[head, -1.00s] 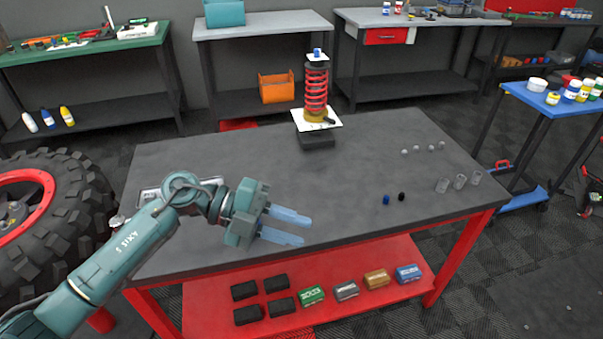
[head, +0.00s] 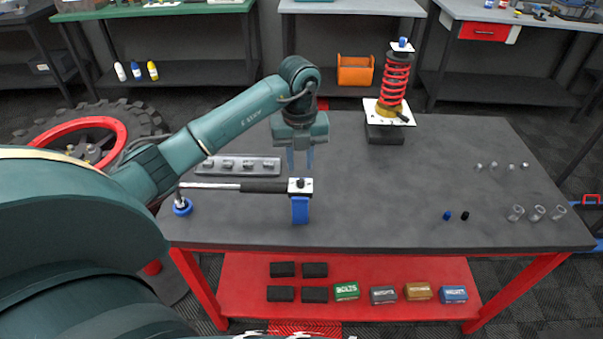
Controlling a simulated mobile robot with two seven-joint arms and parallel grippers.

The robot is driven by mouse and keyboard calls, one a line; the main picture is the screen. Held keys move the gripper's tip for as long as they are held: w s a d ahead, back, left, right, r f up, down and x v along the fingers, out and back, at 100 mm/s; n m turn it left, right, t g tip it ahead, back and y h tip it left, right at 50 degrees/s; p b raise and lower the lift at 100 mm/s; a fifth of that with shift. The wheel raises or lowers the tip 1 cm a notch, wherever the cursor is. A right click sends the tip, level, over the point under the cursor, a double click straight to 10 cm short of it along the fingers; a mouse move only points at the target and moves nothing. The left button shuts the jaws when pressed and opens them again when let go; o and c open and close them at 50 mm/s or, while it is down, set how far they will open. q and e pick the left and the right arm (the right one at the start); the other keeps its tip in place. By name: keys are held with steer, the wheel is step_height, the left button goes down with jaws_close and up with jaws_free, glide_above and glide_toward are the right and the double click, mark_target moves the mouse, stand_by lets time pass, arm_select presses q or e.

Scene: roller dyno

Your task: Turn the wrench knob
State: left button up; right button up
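A wrench (head: 225,186) with a silver shaft and black grip lies level above the near left part of the grey workbench (head: 370,215). At its right end a small black knob (head: 300,183) sits on a white plate over a blue support (head: 300,210). Its left end is above a blue round piece (head: 182,207). My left gripper (head: 301,162) points straight down just above and behind the knob. Its two blue fingers are apart with nothing between them. Whether they touch the knob is hard to tell. My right gripper is not in view.
A grey tray of metal parts (head: 238,166) lies behind the wrench. A red spring assembly (head: 396,80) stands at the back. Small blue and black pieces (head: 447,215) and clear cups (head: 537,213) are at the right. The bench middle is clear.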

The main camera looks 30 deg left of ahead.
mark_target(300, 180)
arm_select(q)
steer(key=shift+f, duration=2.65)
steer(key=shift+c, duration=0.6)
jaws_close()
